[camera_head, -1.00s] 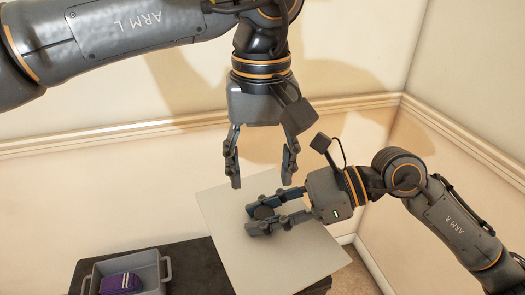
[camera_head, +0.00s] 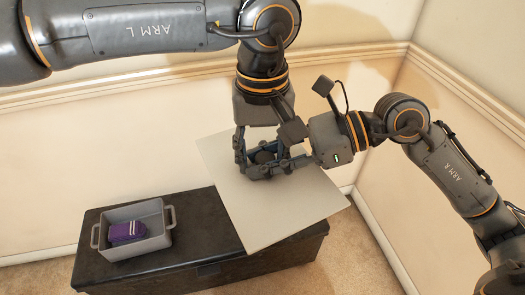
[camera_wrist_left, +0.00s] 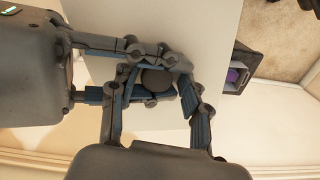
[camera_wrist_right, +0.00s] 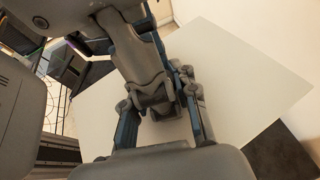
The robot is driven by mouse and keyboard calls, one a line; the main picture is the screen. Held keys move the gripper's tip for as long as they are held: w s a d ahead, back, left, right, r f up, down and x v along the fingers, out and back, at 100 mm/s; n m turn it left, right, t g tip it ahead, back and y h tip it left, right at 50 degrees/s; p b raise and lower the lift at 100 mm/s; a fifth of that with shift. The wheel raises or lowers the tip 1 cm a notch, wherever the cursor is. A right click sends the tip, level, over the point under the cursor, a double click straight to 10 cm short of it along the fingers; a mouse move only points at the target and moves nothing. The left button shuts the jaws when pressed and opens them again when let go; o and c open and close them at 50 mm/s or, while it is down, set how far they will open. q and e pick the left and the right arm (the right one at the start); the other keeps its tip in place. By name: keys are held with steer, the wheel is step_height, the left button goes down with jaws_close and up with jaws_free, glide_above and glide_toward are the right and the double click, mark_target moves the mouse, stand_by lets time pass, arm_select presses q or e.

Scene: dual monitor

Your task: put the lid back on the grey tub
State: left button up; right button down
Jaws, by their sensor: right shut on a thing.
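The lid (camera_head: 290,215) is a large, flat, pale grey panel with a round dark knob (camera_head: 264,157) on top. It appears held above the dark chest, to the right of the grey tub (camera_head: 158,243). The tub is uncovered and holds a purple item (camera_head: 128,232). My right gripper (camera_head: 258,165) is shut on the knob from the right. My left gripper (camera_head: 262,168) points down with its fingers spread on either side of the knob; it is open. In the left wrist view the knob (camera_wrist_left: 156,80) lies among both grippers' fingers.
The dark chest (camera_head: 190,256) carries the tub and stands against the wall on carpet (camera_head: 340,262). The lid overhangs its right part. The tub has handles (camera_head: 173,217) at its ends. A room corner and skirting lie behind my right arm.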

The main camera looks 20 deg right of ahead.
arm_select(q)
jaws_close()
arm_select(e)
steer(key=c, duration=1)
jaws_free()
steer(key=shift+o, duration=0.2)
